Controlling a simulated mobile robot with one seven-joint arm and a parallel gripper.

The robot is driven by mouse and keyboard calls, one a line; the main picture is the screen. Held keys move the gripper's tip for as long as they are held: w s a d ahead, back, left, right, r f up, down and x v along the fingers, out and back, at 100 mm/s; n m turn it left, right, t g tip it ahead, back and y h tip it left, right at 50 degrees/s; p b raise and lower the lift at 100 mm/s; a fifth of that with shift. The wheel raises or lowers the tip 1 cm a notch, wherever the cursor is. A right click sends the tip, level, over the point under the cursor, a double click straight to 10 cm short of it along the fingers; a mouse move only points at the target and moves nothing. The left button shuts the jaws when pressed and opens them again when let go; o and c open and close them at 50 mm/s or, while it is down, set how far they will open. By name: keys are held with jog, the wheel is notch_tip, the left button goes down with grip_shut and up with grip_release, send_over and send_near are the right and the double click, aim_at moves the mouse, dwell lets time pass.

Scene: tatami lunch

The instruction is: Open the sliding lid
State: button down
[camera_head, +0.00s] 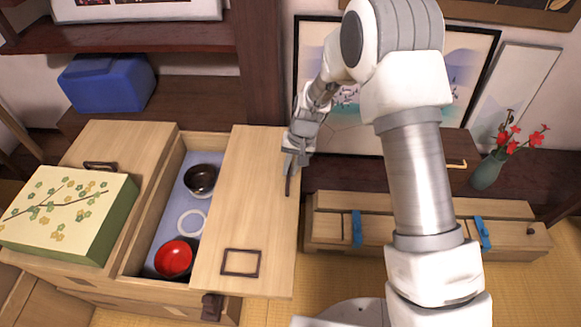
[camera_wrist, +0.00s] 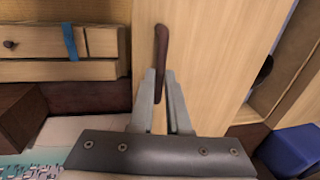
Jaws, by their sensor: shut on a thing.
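The sliding lid (camera_head: 255,190) is a pale wooden panel on the low wooden chest, reaching past its right side. To its left the chest stands open, showing a blue-grey interior. The lid has a dark bar handle (camera_head: 288,187) near its right edge and a dark rectangular frame near its front. My gripper (camera_head: 290,168) comes down at the lid's right side, shut on the bar handle. In the wrist view, the handle (camera_wrist: 161,45) stands between my fingertips (camera_wrist: 160,75), with the lid (camera_wrist: 205,60) behind it.
A floral box (camera_head: 110,225) sits on the chest's left part. A long wooden box (camera_head: 420,235) with blue straps lies to the right, with tatami floor between.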

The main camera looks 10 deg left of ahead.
jog(key=c, duration=0.9)
grip_release()
jog(key=shift+r, duration=0.1)
jog(key=d+r+p, duration=0.1)
jog(key=r, duration=0.4)
jog(key=d+r+p, duration=0.1)
jog(key=r+p, duration=0.1)
jog(key=r, duration=0.4)
jog(key=d+r+p, duration=0.1)
jog(key=r+p, duration=0.1)
jog(key=r, duration=0.4)
jog(key=shift+w+d, duration=0.2)
jog(key=shift+s+f, duration=0.1)
